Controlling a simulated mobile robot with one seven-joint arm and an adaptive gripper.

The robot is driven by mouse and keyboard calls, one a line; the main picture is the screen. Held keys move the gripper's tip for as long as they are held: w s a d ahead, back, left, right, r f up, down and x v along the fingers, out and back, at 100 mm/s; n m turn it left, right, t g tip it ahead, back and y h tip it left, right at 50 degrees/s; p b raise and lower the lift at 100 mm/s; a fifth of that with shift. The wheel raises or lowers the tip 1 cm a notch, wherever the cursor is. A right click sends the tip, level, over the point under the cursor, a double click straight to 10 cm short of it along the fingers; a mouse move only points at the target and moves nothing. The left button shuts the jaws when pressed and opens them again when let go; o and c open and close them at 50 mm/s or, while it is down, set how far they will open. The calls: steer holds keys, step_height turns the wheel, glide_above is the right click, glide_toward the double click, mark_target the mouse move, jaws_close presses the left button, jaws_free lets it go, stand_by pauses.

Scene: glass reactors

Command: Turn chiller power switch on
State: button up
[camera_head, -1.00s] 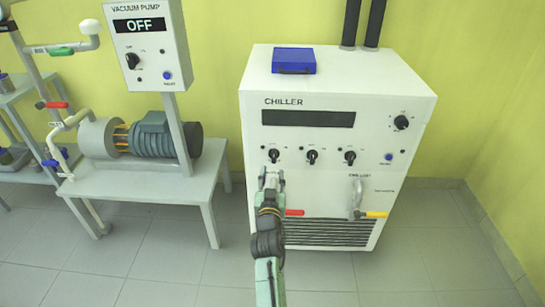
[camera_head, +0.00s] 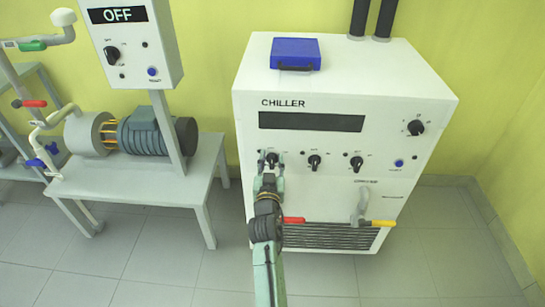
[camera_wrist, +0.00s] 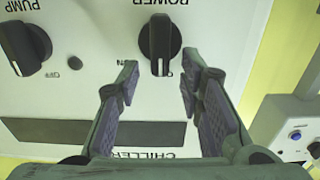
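The white chiller (camera_head: 340,90) stands against the wall with a dark, blank display (camera_head: 311,121). Its black power knob (camera_wrist: 160,45) is at the left end of a row of knobs; it also shows in the head view (camera_head: 271,159). In the upside-down wrist view the knob sits under the POWER label, its white mark toward the display. An ON label beside it is partly hidden by a finger. My gripper (camera_wrist: 160,78) is open and empty, its fingers on either side of the knob's near end. I cannot tell whether they touch it.
The pump knob (camera_wrist: 25,45) is beside the power knob. The chiller front also carries another dial (camera_head: 414,127), a red-handled valve (camera_head: 293,220) and a yellow-handled valve (camera_head: 383,223). A blue case (camera_head: 296,52) lies on top. The vacuum pump (camera_head: 143,132) stands left on a bench.

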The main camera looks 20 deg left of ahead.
steer(key=shift+s, duration=0.1)
steer(key=shift+c, duration=0.6)
jaws_close()
